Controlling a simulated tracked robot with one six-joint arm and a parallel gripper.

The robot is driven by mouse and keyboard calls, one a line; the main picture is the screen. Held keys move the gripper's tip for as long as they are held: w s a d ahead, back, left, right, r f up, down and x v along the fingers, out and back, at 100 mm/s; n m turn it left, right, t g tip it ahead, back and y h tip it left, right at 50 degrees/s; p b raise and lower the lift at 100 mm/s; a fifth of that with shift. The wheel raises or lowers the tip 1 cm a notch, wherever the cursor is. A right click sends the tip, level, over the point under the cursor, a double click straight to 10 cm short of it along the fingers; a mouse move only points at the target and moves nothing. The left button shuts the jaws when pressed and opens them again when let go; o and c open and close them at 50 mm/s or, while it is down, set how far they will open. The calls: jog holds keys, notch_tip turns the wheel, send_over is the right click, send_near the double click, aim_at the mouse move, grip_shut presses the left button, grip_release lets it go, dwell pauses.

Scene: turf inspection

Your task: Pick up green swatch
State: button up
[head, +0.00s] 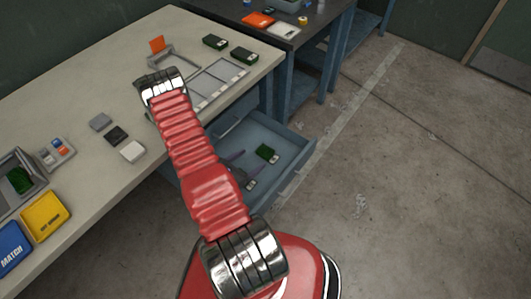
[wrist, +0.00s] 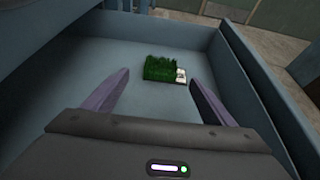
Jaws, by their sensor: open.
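A green turf swatch (wrist: 161,68) with a small white tag lies flat on the floor of an open blue-grey drawer (wrist: 95,58). It also shows in the head view (head: 266,152), inside the drawer under the bench. My gripper (wrist: 158,82) is open and empty, with its two purple fingers spread apart. The swatch appears between and beyond the fingertips in the wrist view, not held. In the head view my red arm hides part of the drawer and most of my gripper. Two more green swatches lie on the bench, one (head: 215,42) beside the other (head: 243,56).
Drawer walls (wrist: 250,85) surround the swatch. Floor at right is clear.

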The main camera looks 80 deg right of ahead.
aim_at(264, 151)
jog(key=shift+x, duration=2.35)
jog(key=shift+s+d, duration=0.1)
jog(key=shift+x, duration=2.5)
jog(key=c, duration=1.1)
